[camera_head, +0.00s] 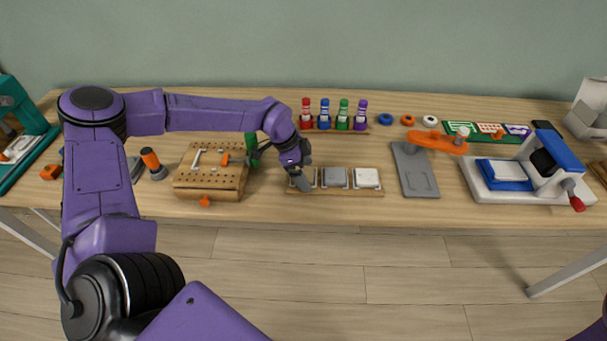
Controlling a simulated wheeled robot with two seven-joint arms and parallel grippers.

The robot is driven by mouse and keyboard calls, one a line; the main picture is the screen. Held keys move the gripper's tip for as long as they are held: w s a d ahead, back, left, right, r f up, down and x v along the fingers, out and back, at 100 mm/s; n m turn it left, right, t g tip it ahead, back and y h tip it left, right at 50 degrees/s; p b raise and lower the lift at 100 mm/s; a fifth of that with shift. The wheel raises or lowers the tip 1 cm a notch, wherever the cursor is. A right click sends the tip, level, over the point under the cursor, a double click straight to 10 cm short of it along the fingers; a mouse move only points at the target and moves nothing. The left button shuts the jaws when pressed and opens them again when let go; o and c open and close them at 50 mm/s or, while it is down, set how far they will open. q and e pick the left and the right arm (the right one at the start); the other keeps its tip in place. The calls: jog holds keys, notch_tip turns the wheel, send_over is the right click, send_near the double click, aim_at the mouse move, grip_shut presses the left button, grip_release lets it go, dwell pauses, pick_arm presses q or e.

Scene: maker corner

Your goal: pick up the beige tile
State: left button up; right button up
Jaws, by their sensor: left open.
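A wooden tile tray (350,193) lies near the front edge of the workbench. It holds a grey tile (336,177) in the middle and a white tile (367,177) at the right. The left slot is mostly covered by my left gripper; a light sliver (312,174) shows beside it, perhaps the beige tile, but I cannot tell its colour surely. My left gripper (302,184) is open and points down over that left slot. I cannot tell whether it touches anything. My right gripper is out of view.
A wooden pegboard block (211,184) stands left of the tray. Several coloured bottles (324,115) stand in a rack behind. A grey stand with an orange arm (436,142) and a white-blue press (540,180) are to the right. Free bench lies in front of the rack.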

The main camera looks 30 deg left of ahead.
pick_arm(q)
jog(key=shift+a, duration=0.1)
jog(key=c, duration=1.1)
jog(key=shift+c, duration=0.2)
jog(key=shift+r, duration=0.15)
